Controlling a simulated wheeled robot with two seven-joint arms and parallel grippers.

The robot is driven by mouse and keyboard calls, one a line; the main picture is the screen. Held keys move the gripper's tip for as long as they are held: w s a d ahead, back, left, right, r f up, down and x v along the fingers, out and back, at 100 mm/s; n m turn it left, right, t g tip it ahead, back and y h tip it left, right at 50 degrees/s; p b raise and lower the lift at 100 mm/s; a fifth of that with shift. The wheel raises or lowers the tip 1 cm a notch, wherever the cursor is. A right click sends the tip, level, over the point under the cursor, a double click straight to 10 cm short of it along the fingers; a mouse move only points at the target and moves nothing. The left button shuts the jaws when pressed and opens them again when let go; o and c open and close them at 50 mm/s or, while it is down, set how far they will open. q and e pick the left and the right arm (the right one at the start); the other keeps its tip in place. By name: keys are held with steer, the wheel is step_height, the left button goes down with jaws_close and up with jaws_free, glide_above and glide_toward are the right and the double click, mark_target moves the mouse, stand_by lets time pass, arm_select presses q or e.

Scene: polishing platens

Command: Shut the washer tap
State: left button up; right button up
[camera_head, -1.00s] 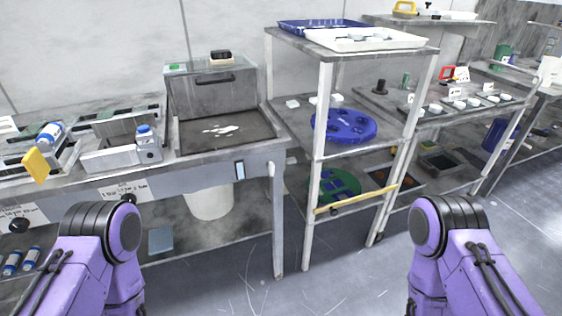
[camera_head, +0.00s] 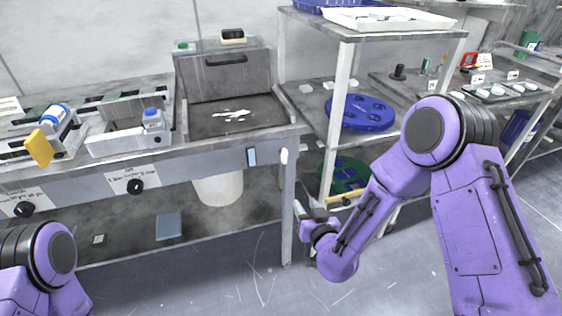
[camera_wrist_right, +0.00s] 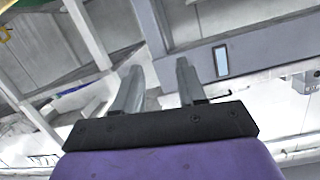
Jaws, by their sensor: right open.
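A steel washer basin (camera_head: 190,120) with a raised back panel stands on the left bench in the head view. No tap is plainly marked; black knobs (camera_head: 136,186) (camera_head: 24,209) sit on the bench front, and a small white fitting (camera_head: 284,156) is at its right corner. I cannot tell which is the tap. My right gripper (camera_head: 300,210) is just right of the bench's front leg, below that fitting. In the right wrist view its two fingers (camera_wrist_right: 158,82) are apart with nothing between them. My left gripper is out of view.
A shelf rack (camera_head: 343,100) with a blue disc (camera_head: 361,113) stands right of the bench, close to my right forearm. A blue-fronted panel (camera_head: 252,156) is on the bench front, also in the right wrist view (camera_wrist_right: 221,61). The floor in front is open.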

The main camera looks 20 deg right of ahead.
mark_target(286, 158)
steer(key=w+a+r+n+t, duration=0.1)
steer(key=w+r+t, duration=0.1)
steer(key=w+r, duration=0.35)
steer(key=shift+y, duration=0.3)
steer(key=w, duration=0.2)
steer(key=w+r+p, duration=0.1)
steer(key=w, duration=0.5)
steer(key=shift+w+a+r, duration=0.15)
steer(key=shift+w+a, duration=0.1)
steer(key=shift+a, duration=0.05)
jaws_close()
